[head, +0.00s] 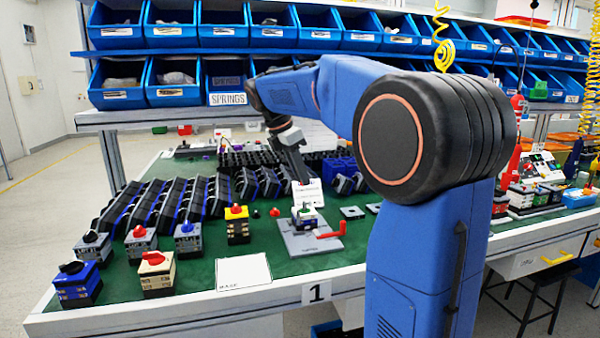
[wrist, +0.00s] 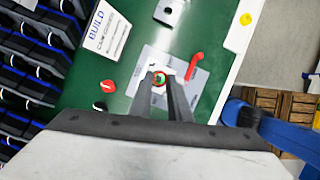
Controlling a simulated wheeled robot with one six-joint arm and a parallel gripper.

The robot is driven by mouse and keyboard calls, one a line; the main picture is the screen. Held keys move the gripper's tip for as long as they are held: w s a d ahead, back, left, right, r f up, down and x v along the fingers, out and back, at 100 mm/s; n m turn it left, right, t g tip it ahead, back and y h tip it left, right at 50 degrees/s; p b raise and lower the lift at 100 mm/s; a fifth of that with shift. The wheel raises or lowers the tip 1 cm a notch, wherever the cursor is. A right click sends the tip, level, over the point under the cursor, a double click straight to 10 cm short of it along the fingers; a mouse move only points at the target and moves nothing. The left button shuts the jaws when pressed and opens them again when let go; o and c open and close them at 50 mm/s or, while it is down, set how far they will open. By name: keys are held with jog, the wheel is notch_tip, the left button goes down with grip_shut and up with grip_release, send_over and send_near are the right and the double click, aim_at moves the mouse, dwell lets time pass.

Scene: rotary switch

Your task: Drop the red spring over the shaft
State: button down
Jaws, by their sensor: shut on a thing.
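My gripper (wrist: 160,80) is shut on the red spring (wrist: 159,75), which shows as a small red ring between the fingertips in the wrist view. Green shows inside the ring. The spring is over the grey fixture plate (wrist: 150,60), which has a red handle (wrist: 194,66). In the head view, my gripper (head: 301,180) points down above a small switch body (head: 307,217) on the grey plate (head: 296,243). The spring is too small to make out there. The shaft is not clear in either view, and I cannot tell whether the spring touches it.
A white BUILD card (wrist: 106,32) stands behind the fixture. Several finished switches, such as a yellow one (head: 237,225), stand at the left front. A white sheet (head: 243,271) lies at the front edge. Blue bins line the back.

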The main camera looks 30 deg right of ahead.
jog(key=shift+s+f, duration=0.1)
jog(key=shift+f, duration=1.85)
jog(key=shift+f, duration=1.1)
jog(key=c, duration=1.6)
grip_release()
jog(key=shift+o, duration=0.2)
jog(key=s+v, duration=0.1)
jog(key=v, duration=1.6)
jog(key=s+a+f+m+t+y, duration=0.2)
jog(key=s+a+f+m, duration=0.2)
jog(key=s+f+m, duration=0.5)
jog(key=s+a+f+m+t+y, duration=0.2)
jog(key=s+f+m, duration=0.6)
jog(key=s+f, duration=1.2)
jog(key=shift+s+a+f+m+t, duration=0.4)
jog(key=shift+a+t, duration=0.2)
jog(key=shift+a, duration=0.55)
